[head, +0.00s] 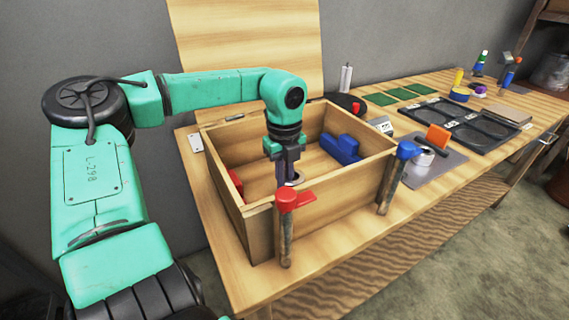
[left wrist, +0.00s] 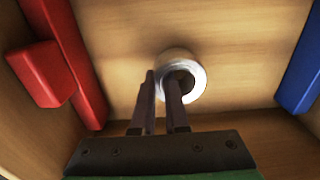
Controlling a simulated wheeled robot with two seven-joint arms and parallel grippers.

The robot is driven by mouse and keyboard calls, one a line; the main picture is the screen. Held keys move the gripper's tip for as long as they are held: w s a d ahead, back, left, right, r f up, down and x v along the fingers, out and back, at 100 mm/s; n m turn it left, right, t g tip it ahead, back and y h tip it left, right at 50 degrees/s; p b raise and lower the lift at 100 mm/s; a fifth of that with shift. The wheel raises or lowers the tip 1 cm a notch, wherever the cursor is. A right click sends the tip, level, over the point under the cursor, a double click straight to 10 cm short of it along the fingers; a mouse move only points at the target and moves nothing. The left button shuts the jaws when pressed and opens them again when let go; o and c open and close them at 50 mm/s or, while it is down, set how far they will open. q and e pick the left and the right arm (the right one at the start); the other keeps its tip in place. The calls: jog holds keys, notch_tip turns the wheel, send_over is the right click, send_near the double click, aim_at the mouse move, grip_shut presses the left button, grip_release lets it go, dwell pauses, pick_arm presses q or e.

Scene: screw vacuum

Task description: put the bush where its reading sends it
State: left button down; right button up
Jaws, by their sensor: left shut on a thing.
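The bush (left wrist: 178,58) is a short pale metal ring standing on the floor of the wooden box, its bore facing up. In the head view a bit of the bush (head: 296,180) shows beside my fingertips. My left gripper (head: 287,180) reaches down into the box and is shut on the bush's wall. In the left wrist view one finger of the left gripper (left wrist: 163,85) goes into the bore and the other is outside it. A small device with a display (head: 381,125) stands behind the box; I cannot read it. A dark tray (head: 487,140) with small number labels lies farther right.
The box (head: 240,130) has high walls, with a red block (head: 236,183) and a blue block (head: 340,148) inside. Red (head: 288,197) and blue (head: 407,150) clamps stand at its front. A grey plate (head: 432,168) holds an orange-topped thing (head: 437,136). Green mats (head: 381,99) lie behind.

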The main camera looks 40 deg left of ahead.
pick_arm(q)
jog(key=shift+f, duration=0.8)
jog(key=c, duration=0.9)
grip_release()
jog(key=shift+f, duration=0.1)
notch_tip(320, 180, up, 12)
jog(key=shift+r, duration=0.15)
